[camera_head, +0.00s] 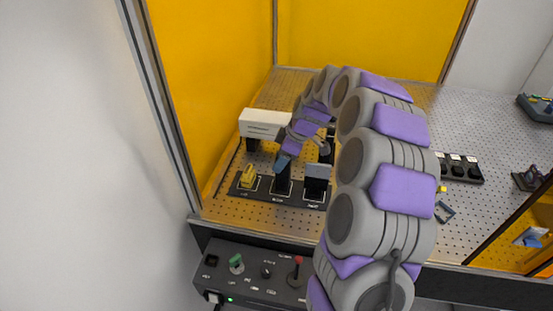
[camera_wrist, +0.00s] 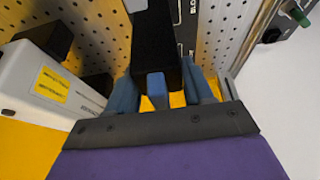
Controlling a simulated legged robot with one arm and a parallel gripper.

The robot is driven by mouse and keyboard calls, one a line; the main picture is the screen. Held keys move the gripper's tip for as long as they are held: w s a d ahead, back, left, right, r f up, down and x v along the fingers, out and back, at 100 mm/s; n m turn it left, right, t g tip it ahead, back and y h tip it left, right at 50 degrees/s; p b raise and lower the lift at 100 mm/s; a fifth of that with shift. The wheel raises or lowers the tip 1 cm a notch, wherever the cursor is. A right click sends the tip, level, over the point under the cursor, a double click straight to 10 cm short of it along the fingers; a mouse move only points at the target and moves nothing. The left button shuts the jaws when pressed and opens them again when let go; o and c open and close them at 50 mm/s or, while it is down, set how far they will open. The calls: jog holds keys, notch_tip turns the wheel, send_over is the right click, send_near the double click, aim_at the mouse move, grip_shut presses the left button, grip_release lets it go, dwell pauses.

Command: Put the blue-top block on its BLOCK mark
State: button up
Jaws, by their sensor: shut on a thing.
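The blue-top block (camera_head: 282,184) is a dark upright block over the middle of the black plate (camera_head: 262,197), just behind the BLOCK lettering. My gripper (camera_head: 284,163) is shut on its upper end from above. In the wrist view the black block (camera_wrist: 155,45) extends away from between the blue fingers of my gripper (camera_wrist: 160,90). A small blue part (camera_wrist: 156,85) shows between the fingers. BLOCK lettering is partly visible beside the block. I cannot tell whether the block's base touches the plate.
A yellow piece (camera_head: 248,177) stands left of the block, and a grey-topped black block (camera_head: 317,180) stands to its right. A white instrument (camera_head: 263,124) is behind. A control box (camera_head: 258,272) with a red-knobbed lever is in front.

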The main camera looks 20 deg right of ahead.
jog(key=shift+d+f, duration=0.1)
jog(key=shift+d, duration=0.25)
jog(key=shift+a+f, duration=0.1)
jog(key=shift+a, duration=1.2)
jog(key=o, duration=1.4)
jog(key=shift+d+f, duration=0.1)
jog(key=shift+d, duration=1)
jog(key=shift+c, duration=0.2)
jog(key=shift+a, duration=0.65)
jog(key=shift+a+r, duration=0.25)
jog(key=shift+r, duration=0.35)
jog(key=shift+d+r+p, duration=0.3)
jog(key=shift+d+r, duration=0.45)
jog(key=shift+r, duration=0.3)
jog(key=shift+a+r, duration=0.5)
jog(key=shift+r, duration=0.2)
jog(key=shift+a+r+p, duration=0.1)
jog(key=shift+r+p, duration=0.2)
jog(key=shift+r, duration=0.2)
jog(key=shift+d+r, duration=0.45)
jog(key=shift+r, duration=0.25)
jog(key=shift+a, duration=0.1)
jog(key=shift+a, duration=0.2)
